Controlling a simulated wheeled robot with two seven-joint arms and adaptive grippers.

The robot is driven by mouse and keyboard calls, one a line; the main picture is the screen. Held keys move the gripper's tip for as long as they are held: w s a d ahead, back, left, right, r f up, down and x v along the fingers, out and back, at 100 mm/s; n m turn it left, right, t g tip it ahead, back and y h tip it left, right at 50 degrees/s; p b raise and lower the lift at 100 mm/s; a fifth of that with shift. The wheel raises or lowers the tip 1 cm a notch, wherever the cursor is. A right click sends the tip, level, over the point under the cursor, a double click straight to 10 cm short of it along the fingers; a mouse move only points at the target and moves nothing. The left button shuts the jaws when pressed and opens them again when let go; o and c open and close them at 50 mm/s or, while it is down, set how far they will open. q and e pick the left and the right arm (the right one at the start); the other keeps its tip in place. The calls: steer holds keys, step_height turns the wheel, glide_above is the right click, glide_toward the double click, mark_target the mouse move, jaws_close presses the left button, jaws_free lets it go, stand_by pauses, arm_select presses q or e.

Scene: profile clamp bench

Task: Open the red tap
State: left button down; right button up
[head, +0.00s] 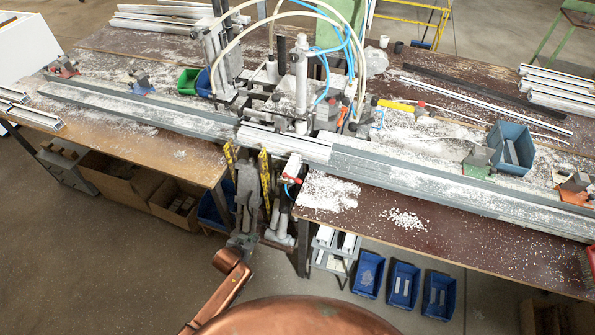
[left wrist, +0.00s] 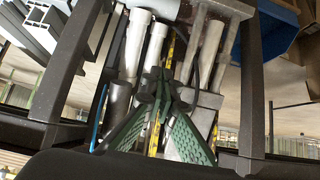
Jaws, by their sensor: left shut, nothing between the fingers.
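The red tap (head: 291,180) is a small red handle on the front of the clamp machine, just below the silver profile, with a blue hose beside it. The tap cannot be made out in the left wrist view. My right gripper is in neither view.
Yellow-marked strips (head: 265,178) hang close beside my left gripper. Grey cylinders and tubes (left wrist: 135,45) fill the space ahead of the fingers. The bench top (head: 430,225) extends to the right. Blue bins (head: 403,284) stand on the floor at lower right.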

mark_target(298, 180)
arm_select(q)
steer(key=w+d+r+h+p, duration=0.1)
steer(key=d+r, duration=0.4)
steer(key=r, duration=0.6)
steer(key=w+d+r+m+t+h+p, duration=0.1)
steer(key=d+r, duration=0.4)
steer(key=r, duration=0.7)
steer(key=w+d+r+m+t+h+p, duration=0.1)
steer(key=w+d+r+p, duration=0.2)
steer(key=r, duration=0.8)
steer(key=shift+w+d+r+h, duration=0.35)
steer(key=shift+w+d+h, duration=0.1)
steer(key=shift+d, duration=0.75)
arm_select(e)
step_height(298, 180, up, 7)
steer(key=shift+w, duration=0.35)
arm_select(q)
steer(key=shift+w, duration=0.1)
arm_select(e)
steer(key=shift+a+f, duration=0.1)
